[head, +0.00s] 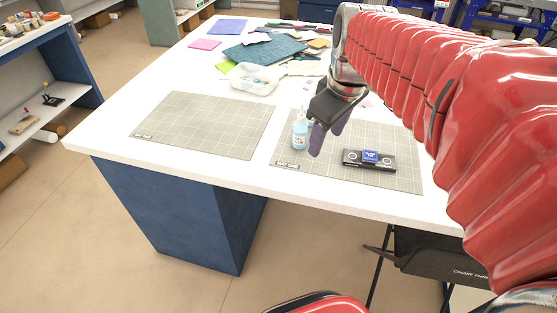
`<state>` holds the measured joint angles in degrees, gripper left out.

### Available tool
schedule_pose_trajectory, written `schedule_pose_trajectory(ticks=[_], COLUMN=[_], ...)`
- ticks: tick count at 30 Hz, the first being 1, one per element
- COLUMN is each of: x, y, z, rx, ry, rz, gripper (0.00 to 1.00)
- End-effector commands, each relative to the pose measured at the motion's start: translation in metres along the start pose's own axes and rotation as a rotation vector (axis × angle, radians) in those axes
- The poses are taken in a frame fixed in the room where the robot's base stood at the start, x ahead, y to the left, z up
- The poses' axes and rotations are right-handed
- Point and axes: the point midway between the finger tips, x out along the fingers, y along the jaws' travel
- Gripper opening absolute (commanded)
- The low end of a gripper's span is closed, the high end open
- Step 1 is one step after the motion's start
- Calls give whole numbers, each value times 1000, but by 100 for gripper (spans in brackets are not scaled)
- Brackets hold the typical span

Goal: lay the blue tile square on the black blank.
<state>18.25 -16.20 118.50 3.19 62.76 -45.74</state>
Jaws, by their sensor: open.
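The black blank (352,159) lies on the right grey gridded mat (290,155), near its front right. The small blue tile (371,156) sits on the blank near the middle of its length. It looks roughly in line with the blank, but it is too small to tell whether it is exactly square. My gripper (328,139) hangs up and to the left of the blank, fingers pointing down. Its purple fingers are apart, with nothing seen between them. It appears clear of the tile and blank.
A bottle of pale blue liquid (299,134) stands on the right mat, close left of my gripper. The left mat (205,122) is bare. A clear tub (254,81) and several coloured sheets crowd the table's back. A dark chair (440,258) stands at the front right.

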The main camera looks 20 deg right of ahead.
Motion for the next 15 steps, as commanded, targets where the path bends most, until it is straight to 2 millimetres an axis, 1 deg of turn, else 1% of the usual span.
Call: schedule_pose_trajectory(ticks=[1, 3, 8, 15], x=[-3, -4, -5, 0], y=[-15, -32, -69, -120], z=[1, 4, 12, 31], rx=[24, 73, 185, 351], ry=[16, 36, 88, 175], rz=[9, 20, 37, 36], gripper=[52, 52, 52, 52])
